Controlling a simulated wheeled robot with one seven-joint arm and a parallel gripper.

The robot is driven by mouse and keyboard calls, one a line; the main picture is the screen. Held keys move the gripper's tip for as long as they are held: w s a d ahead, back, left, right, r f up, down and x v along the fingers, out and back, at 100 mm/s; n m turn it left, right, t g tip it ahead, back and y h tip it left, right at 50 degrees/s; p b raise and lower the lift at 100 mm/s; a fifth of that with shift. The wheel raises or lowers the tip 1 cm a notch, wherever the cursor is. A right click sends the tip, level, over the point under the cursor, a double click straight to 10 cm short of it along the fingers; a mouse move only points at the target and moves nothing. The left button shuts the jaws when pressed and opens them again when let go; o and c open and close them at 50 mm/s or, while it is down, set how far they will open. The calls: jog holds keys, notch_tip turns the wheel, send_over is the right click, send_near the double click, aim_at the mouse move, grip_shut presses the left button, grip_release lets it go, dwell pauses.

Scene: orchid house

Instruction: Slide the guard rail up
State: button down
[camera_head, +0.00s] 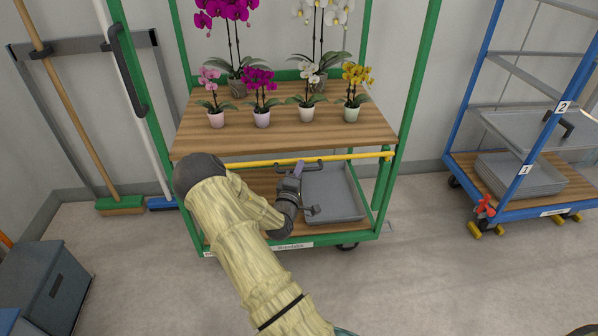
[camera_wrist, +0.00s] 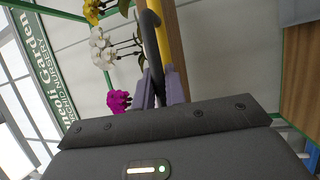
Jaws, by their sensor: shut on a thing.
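The yellow guard rail (camera_head: 348,156) runs level across the front of the green trolley, just below the front edge of its upper wooden shelf. A dark bar handle (camera_head: 312,162) is fixed to the rail's middle. My gripper (camera_head: 298,168) reaches it from the front and is shut on this handle. In the wrist view the purple-grey fingers (camera_wrist: 163,88) close around the dark handle (camera_wrist: 152,45), beside the yellow rail (camera_wrist: 163,32). My arm and wrist hide the left part of the lower shelf and some of the rail's left part.
Potted orchids stand on the upper shelf (camera_head: 290,142), some near its front edge. A grey tray (camera_head: 345,215) lies on the lower shelf. A blue trolley (camera_head: 510,165) stands right, brooms (camera_head: 120,205) lean left, and a grey bin (camera_head: 45,285) is front left.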

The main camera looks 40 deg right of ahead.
notch_tip(320, 180, up, 20)
jog(key=p, duration=1.1)
jog(key=shift+f, duration=0.2)
jog(key=shift+w, duration=0.1)
jog(key=c, duration=1.7)
grip_release()
jog(key=shift+r, duration=0.1)
jog(key=shift+o, duration=1.2)
jog(key=b+v, duration=0.1)
jog(key=v, duration=1.6)
jog(key=shift+a+f, duration=0.2)
jog(key=shift+f, duration=0.15)
